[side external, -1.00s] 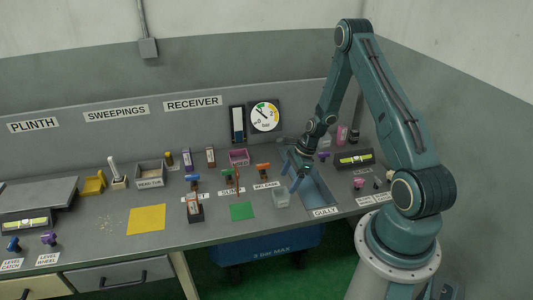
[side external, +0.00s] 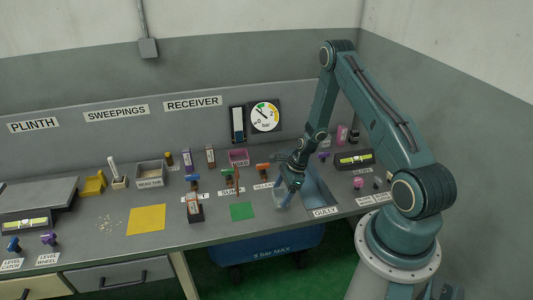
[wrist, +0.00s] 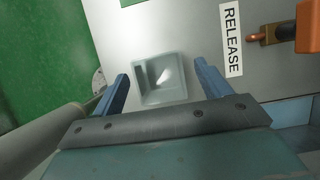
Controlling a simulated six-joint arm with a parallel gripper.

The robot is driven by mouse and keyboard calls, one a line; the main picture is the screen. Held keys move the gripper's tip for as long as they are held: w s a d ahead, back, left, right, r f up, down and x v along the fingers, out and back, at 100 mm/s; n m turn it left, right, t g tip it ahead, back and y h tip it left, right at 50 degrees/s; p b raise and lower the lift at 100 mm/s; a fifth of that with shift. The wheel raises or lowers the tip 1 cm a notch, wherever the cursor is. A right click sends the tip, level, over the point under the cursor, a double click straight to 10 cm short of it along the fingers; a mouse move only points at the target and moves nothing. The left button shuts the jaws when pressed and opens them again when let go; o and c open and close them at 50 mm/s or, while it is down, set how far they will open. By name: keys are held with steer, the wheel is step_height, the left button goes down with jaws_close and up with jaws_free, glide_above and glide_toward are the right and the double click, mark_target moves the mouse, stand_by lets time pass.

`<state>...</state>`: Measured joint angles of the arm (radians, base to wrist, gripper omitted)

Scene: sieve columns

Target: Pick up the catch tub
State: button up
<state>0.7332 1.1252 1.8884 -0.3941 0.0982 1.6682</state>
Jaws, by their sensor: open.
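The catch tub (wrist: 148,91) is a small, pale, translucent square tub standing on the grey bench. In the wrist view it shows between and just beyond the two blue fingers of my gripper (wrist: 161,76), with bench visible on either side of it. The fingers are open and nothing is held. In the side view my gripper (side external: 284,196) is low over the tub (side external: 278,204), which is partly hidden behind the fingers. I cannot tell the exact height of the fingertips above the bench.
The sloping blue-grey gully tray (side external: 320,197) is close on the right of my gripper. An orange-handled valve (side external: 263,169) stands behind, with a RELEASE label (wrist: 231,40) beside it. A green square (side external: 242,211) lies left of the tub. The bench's front edge is near.

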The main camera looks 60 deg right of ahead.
steer(key=shift+x, duration=1.35)
steer(key=c, duration=1.1)
